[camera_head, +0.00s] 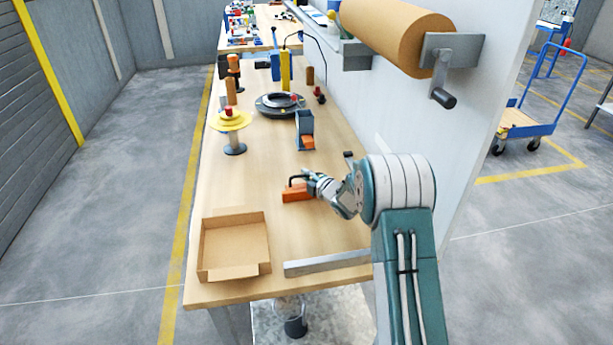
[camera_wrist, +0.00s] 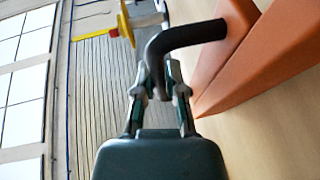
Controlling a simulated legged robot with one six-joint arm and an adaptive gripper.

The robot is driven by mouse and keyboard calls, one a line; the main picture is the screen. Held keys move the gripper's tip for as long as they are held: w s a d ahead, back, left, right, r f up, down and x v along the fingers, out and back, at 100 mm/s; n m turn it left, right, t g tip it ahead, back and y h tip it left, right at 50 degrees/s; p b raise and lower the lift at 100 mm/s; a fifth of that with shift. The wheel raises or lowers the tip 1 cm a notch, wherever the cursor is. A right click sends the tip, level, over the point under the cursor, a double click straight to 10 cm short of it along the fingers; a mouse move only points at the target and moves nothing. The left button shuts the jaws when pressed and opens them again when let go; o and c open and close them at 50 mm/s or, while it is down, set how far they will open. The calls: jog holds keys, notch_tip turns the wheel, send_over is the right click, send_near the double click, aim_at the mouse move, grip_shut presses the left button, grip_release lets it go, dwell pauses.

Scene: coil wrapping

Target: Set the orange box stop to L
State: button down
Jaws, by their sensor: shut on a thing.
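The orange box stop (camera_head: 296,194) sits on the wooden bench, between the cardboard box and the blue-grey device. A black bent handle (camera_wrist: 185,37) comes out of its side in the wrist view, where its orange body (camera_wrist: 245,62) fills the upper right. My gripper (camera_head: 309,177) is at the stop from the right. In the wrist view my gripper (camera_wrist: 158,78) has its two fingers closed around the free end of the black handle. I cannot read any L or other mark on the stop.
An open cardboard box (camera_head: 234,246) lies at the front left. A metal bar (camera_head: 325,263) lies along the front edge. A yellow-topped stand (camera_head: 233,134), a dark round turntable (camera_head: 279,105) and a blue-grey device (camera_head: 304,130) stand farther back. A wall with a brown paper roll (camera_head: 395,32) borders the right.

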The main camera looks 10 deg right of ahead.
jog(key=shift+f, duration=0.3)
jog(key=c, duration=0.7)
grip_release()
jog(key=shift+w, duration=0.1)
jog(key=shift+r, duration=0.1)
jog(key=v, duration=1.2)
jog(key=shift+w, duration=0.1)
